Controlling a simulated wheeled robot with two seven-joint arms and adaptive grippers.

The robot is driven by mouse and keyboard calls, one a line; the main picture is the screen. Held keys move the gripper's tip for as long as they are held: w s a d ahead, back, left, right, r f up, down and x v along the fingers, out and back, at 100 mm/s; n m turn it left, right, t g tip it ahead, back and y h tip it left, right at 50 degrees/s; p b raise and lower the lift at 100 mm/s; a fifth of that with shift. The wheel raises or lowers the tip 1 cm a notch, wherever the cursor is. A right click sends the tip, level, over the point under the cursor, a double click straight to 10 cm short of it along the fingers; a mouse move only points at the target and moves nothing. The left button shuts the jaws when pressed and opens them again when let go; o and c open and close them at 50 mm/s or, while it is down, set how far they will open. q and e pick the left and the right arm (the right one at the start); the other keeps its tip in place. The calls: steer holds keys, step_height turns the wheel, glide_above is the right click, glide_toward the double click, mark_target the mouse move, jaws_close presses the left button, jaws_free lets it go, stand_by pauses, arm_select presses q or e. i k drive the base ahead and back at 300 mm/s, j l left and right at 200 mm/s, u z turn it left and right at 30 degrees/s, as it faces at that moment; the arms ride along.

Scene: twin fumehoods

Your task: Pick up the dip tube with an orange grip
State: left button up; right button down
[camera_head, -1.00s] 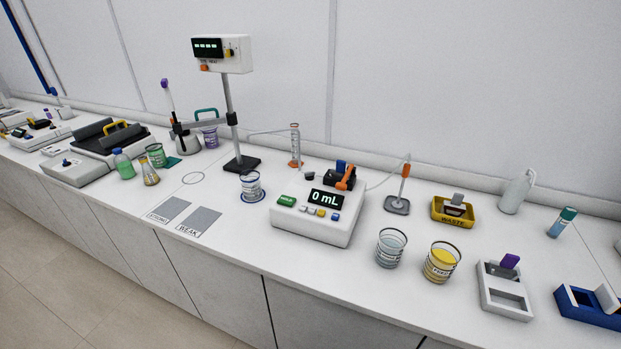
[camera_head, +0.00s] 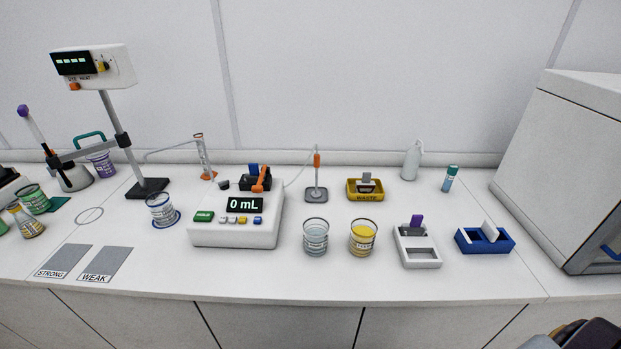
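The dip tube (camera_head: 316,160) has an orange grip near its top and stands upright on a grey square base (camera_head: 316,195). A thin clear hose runs from it down toward the pump (camera_head: 235,232), a white box whose display reads 0 mL. Two beakers stand in front of the dip tube: one with pale liquid (camera_head: 315,238) and one with yellow liquid (camera_head: 362,238). Part of my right arm shows at the bottom right corner, far from the dip tube, with no fingertips visible. My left gripper is out of view.
A yellow waste tray (camera_head: 365,196) stands right of the dip tube. A white holder (camera_head: 418,252) and a blue holder (camera_head: 486,242) lie farther right, before a large grey cabinet (camera_head: 565,170). A tall stand (camera_head: 118,130) is at left.

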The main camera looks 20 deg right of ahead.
mark_target(316, 194)
steer(key=k+l+z, duration=0.15)
steer(key=l, duration=0.5)
steer(key=k+l+z, duration=0.15)
steer(key=l, duration=0.5)
steer(key=l+z, duration=0.2)
steer(key=l, duration=0.5)
steer(key=k, duration=0.05)
